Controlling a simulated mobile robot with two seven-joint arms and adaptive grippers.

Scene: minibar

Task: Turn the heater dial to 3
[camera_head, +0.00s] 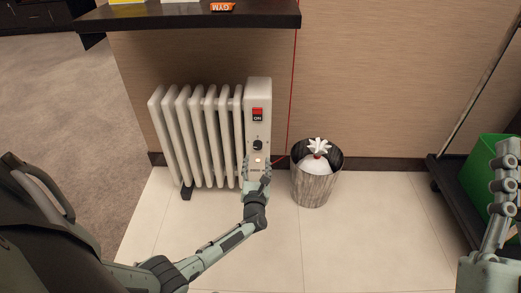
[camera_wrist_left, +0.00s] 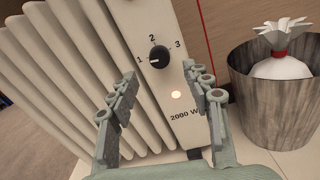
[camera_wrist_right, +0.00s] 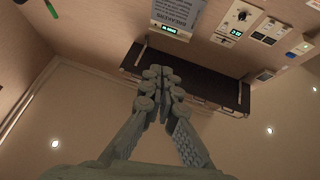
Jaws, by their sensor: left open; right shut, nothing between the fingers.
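The white heater (camera_head: 205,130) stands against the wall. Its black dial (camera_wrist_left: 159,57) is on the right end panel, with 1, 2 and 3 printed around it; it also shows in the head view (camera_head: 257,145). A pale mark on the dial appears to face left, toward 1. My left gripper (camera_head: 257,168) is open just in front of the panel, below the dial. In the left wrist view its fingers (camera_wrist_left: 158,78) are spread to either side below the dial, apparently not touching it. My right gripper (camera_head: 506,152) is shut and empty at the far right, away from the heater.
A red ON switch (camera_head: 257,114) sits above the dial, and a lit lamp (camera_wrist_left: 176,95) below it. A bin (camera_head: 317,187) with a white bag stands right of the heater. A dark shelf (camera_head: 190,16) juts out above. A cart with a green bin (camera_head: 485,165) is at right.

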